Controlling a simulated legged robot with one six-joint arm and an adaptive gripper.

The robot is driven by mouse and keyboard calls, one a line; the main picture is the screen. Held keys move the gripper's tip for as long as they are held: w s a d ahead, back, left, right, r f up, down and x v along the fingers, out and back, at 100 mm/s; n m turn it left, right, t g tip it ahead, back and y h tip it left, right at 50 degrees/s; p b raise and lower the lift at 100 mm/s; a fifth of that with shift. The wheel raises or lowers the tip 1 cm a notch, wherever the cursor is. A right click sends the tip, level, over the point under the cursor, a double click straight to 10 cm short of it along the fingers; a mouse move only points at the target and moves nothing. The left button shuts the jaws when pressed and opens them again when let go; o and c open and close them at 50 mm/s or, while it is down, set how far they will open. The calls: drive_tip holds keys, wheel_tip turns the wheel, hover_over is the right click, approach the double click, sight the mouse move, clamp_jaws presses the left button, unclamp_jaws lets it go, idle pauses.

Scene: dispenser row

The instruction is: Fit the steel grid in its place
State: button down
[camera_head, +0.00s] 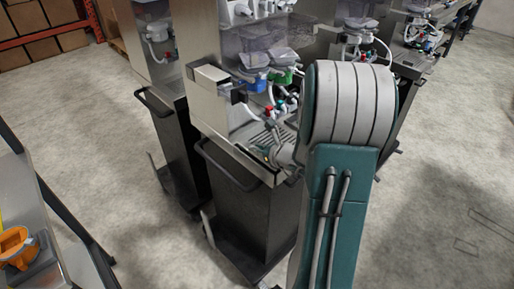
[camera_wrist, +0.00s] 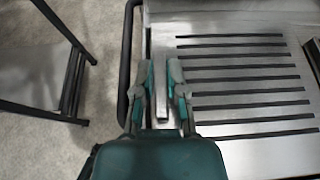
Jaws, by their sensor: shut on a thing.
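The steel grid (camera_wrist: 240,62), a flat metal plate with several dark parallel slots, lies at the front of a dispenser, right of my gripper in the wrist view. In the head view the grid (camera_head: 258,138) shows partly, with my arm covering its right side. My gripper (camera_wrist: 163,62) is at the grid's left edge, its two teal-and-grey fingers on either side of a thin metal strip. It is shut on this strip, which looks like part of the grid. In the head view my gripper (camera_head: 277,156) is small and partly hidden. Whether the grid sits fully flat in its recess, I cannot tell.
A black bar handle (camera_head: 228,166) runs along the front of the dispenser cabinet (camera_head: 245,215); it also shows left of my gripper in the wrist view (camera_wrist: 127,60). Taps and hoses (camera_head: 280,105) stand above the grid. An orange item (camera_head: 17,246) lies on a shelf at left.

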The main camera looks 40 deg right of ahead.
drive_tip(key=shift+f, duration=0.5)
drive_tip(key=c, duration=0.6)
unclamp_jaws()
drive_tip(key=v, duration=1.2)
